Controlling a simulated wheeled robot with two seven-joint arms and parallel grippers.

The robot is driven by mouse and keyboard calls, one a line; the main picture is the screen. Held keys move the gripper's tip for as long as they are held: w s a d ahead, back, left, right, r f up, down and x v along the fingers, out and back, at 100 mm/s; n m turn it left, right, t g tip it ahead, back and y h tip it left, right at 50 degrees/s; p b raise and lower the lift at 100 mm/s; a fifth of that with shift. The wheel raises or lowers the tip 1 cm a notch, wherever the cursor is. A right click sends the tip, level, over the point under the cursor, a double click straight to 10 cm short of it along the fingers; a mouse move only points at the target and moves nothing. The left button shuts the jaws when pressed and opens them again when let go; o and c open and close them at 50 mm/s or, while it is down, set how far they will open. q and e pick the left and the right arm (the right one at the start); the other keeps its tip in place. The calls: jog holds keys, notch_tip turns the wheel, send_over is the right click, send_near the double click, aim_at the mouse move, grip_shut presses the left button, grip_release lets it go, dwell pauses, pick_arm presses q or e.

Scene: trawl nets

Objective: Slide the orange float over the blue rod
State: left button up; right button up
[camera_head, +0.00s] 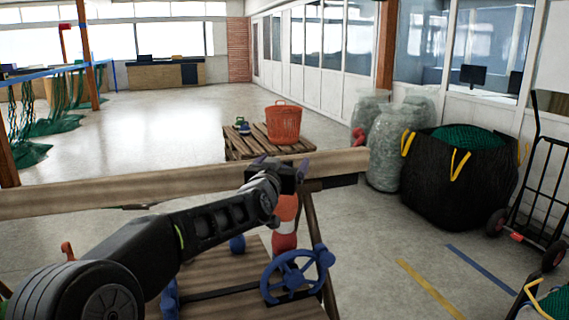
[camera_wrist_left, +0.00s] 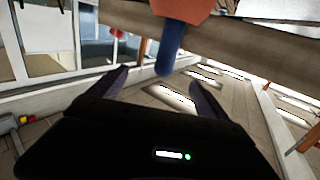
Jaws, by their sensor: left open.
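My left gripper (camera_head: 282,163) is open, with its two dark purple fingers spread above an orange float (camera_head: 286,206) at the wooden stand. A white band and a redder part show directly below the orange; I cannot tell whether these are one piece. In the left wrist view, the blue rod (camera_wrist_left: 171,47) sticks out of the orange float (camera_wrist_left: 184,8), its free end towards the space between the open fingers (camera_wrist_left: 158,72). The float appears to be around the rod, and the gripper holds nothing. In the head view, the gripper hides the rod's tip. My right gripper is not in view.
A wooden beam (camera_head: 110,193) crosses in front of me, close to the gripper. A blue handwheel (camera_head: 290,277) stands below. Beyond are a pallet table (camera_head: 240,146) with an orange basket (camera_head: 284,123), and a black net bag (camera_head: 450,190).

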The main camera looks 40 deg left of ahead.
pick_arm(q)
jog(key=b+v, duration=0.1)
jog(key=v, duration=0.5)
jog(key=shift+s+d, duration=0.2)
jog(key=shift+s, duration=0.1)
jog(key=shift+c, duration=0.3)
dwell(1.1)
